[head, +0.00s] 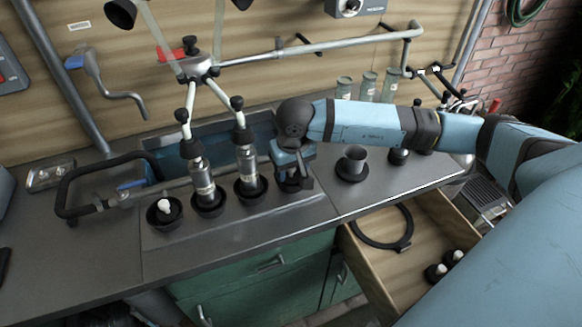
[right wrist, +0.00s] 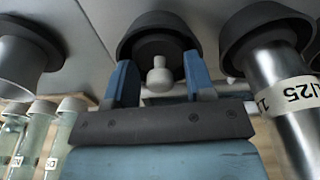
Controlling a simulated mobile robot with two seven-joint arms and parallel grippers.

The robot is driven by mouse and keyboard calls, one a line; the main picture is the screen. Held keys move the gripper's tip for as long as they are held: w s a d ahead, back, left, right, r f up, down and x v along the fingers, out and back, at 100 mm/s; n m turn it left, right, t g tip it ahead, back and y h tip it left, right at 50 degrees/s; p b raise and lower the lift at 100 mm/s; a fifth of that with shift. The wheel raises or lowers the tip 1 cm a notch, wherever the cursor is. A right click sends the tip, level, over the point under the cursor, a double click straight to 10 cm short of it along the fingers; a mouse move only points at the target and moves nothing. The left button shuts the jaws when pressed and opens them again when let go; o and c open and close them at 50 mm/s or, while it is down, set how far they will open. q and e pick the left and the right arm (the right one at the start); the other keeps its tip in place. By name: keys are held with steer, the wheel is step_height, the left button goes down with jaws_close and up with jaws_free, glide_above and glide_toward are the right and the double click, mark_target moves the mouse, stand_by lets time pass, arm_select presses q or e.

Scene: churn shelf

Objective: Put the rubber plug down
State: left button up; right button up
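My right gripper (head: 294,178) is over the counter, between a labelled metal cylinder and a grey cup. In the right wrist view its two blue fingers (right wrist: 160,84) stand apart, one on each side of the pale knob of a plug (right wrist: 159,76). A gap shows between the knob and each finger. The plug's knob rises from a dark round holder (right wrist: 146,22). In the head view the gripper mostly hides this plug. My left gripper is in neither view. Another pale-knobbed plug (head: 164,206) sits in a black holder at the left.
Two labelled metal cylinders (head: 204,186) with rods stand left of my gripper. A grey cup (head: 354,157) stands to its right. Glass jars (head: 367,86) stand behind. An open drawer (head: 415,280) below holds a black ring (head: 372,243) and two pale-knobbed dark plugs (head: 435,273).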

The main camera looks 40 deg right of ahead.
mark_target(294, 180)
steer(key=shift+r, duration=0.6)
step_height(294, 180, up, 11)
steer(key=s, duration=0.1)
steer(key=shift+s, duration=0.2)
steer(key=shift+a, duration=0.15)
